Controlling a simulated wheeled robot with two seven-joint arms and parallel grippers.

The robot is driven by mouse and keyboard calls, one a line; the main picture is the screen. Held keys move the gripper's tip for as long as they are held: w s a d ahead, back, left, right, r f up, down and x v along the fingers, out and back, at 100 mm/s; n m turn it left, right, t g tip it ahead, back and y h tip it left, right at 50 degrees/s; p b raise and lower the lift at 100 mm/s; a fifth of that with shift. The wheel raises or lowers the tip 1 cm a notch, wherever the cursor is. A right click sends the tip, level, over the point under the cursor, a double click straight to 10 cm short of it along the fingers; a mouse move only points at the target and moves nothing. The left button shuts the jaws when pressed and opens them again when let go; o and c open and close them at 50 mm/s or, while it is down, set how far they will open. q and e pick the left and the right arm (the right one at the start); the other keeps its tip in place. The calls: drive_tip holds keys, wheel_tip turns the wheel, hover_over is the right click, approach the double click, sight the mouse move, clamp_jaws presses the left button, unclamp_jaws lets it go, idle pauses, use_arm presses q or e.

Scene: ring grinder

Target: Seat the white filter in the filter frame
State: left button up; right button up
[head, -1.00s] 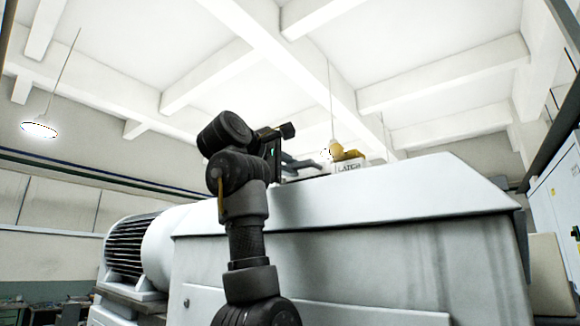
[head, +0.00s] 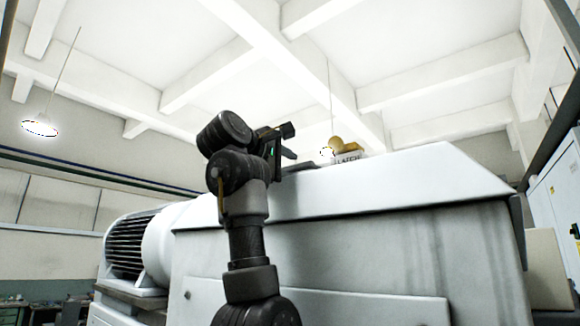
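My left gripper (head: 288,142) is in the middle of the head view, above the left part of the grey machine's top. Its two dark fingers look apart, with nothing visible between them. The white filter and the filter frame cannot be made out; the machine's top surface is hidden by the low viewing angle and by my arm. A white block marked "LATCH" (head: 348,158) with a yellow knob-like part (head: 337,144) stands on the machine, to the right of the gripper and apart from it. My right gripper is not in view.
The large grey machine housing (head: 400,240) fills the lower middle, with a ribbed motor (head: 130,245) at its left. A white cabinet (head: 556,210) stands at the far right. The air above the machine's right part is clear.

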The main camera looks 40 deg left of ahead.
use_arm(q)
drive_tip(key=shift+f, duration=0.1)
drive_tip(key=shift+s+b, duration=0.15)
drive_tip(key=shift+b, duration=0.15)
drive_tip(key=s+b, duration=0.5)
drive_tip(key=s, duration=0.5)
drive_tip(key=shift+s+d, duration=0.25)
drive_tip(key=s+b, duration=0.6)
drive_tip(key=s, duration=0.6)
drive_tip(key=shift+d+b, duration=0.3)
idle(0.7)
